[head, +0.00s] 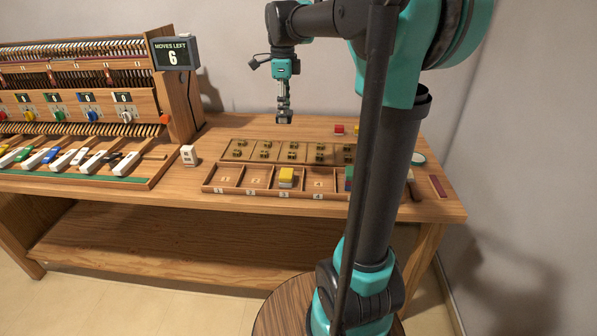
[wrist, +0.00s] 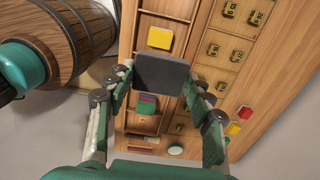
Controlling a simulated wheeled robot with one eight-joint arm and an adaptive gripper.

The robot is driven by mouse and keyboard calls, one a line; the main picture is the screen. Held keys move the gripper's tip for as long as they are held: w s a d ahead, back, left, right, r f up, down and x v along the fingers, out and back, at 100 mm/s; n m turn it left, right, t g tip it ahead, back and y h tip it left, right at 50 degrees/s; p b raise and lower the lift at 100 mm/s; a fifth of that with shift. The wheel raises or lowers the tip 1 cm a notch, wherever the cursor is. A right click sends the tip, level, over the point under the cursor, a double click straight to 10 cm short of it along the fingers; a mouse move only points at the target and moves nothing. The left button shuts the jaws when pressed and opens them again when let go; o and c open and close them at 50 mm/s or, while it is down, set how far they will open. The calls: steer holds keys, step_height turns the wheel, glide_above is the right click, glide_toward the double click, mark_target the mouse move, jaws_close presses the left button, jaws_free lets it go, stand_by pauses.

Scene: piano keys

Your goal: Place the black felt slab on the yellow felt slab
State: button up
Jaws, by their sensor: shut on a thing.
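My gripper (head: 284,108) hangs in the air above the wooden tray, behind and above its front row. It is shut on a dark, near-black slab (head: 284,117). In the wrist view the black felt slab (wrist: 163,74) lies flat across the gap between my fingertips (wrist: 158,84). The yellow felt slab (head: 286,174) sits in the front-row compartment marked 3, on top of a small stack whose lower layers I cannot make out. In the wrist view the yellow felt slab (wrist: 160,38) shows just beyond the black one, apart from it.
The compartmented tray (head: 262,192) has bare compartments 1, 2 and 4. A stack with green and other colours (head: 349,178) is partly hidden by my arm. Small red (head: 339,129) and yellow pieces lie behind. A piano-like cabinet (head: 75,104) with a "6" display (head: 173,54) stands left.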

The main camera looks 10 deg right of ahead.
mark_target(286, 173)
step_height(286, 173, down, 20)
steer(key=shift+r, duration=0.25)
steer(key=shift+f, duration=0.1)
steer(key=o, duration=0.8)
steer(key=shift+o, duration=0.2)
step_height(286, 173, up, 12)
steer(key=s+d+f+n+t, duration=0.2)
steer(key=s+f+n, duration=0.6)
steer(key=s+n, duration=0.2)
steer(key=s+d+f+n+t, duration=0.2)
steer(key=s+f+n, duration=0.7)
steer(key=s+n, duration=0.2)
steer(key=shift+s+f+n, duration=0.3)
steer(key=shift+s, duration=0.2)
